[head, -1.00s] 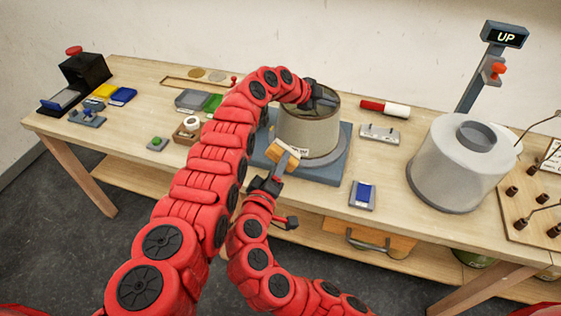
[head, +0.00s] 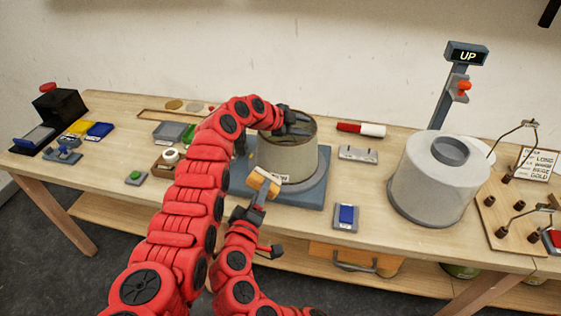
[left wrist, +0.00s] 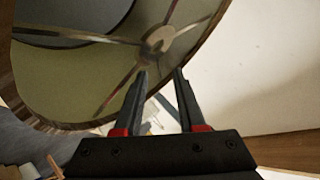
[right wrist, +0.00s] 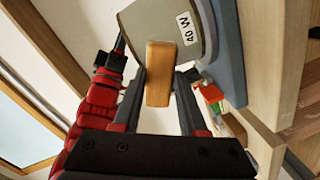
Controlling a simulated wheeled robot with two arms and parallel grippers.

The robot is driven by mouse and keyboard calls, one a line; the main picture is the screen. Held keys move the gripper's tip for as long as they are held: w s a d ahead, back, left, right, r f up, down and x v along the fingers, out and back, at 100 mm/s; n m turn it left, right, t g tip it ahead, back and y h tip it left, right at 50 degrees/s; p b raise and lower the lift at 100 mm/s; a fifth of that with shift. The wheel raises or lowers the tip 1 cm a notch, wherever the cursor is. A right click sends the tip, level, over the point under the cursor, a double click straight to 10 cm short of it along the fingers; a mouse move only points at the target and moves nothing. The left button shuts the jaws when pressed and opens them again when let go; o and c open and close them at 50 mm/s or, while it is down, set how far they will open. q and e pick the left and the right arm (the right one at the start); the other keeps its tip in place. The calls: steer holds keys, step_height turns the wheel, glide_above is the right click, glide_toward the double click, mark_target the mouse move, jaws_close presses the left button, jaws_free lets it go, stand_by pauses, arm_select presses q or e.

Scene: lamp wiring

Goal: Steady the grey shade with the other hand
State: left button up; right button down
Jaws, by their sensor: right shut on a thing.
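The grey shade (head: 290,160) stands upright on a blue-grey base (head: 312,192); its open top faces up. In the right wrist view its wall (right wrist: 160,22) carries a "40 W" label. My left gripper (head: 290,122) is over the shade's top rim. In the left wrist view its two fingers (left wrist: 160,75) are apart, beside the rim and the spoked ring (left wrist: 158,40); I cannot tell whether they touch it. My right gripper (head: 258,195) is shut on a wooden block (right wrist: 158,75), in front of the shade's lower wall. Contact between block and shade is unclear.
A pale translucent shade (head: 430,185) stands to the right, before a post with an "UP" sign (head: 467,56). A red-and-white cylinder (head: 362,130), a grey plate (head: 358,154) and a blue-topped block (head: 345,216) lie nearby. My left arm covers part of the bench.

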arm_select(q)
steer(key=v, duration=1)
steer(key=shift+s+a, duration=0.2)
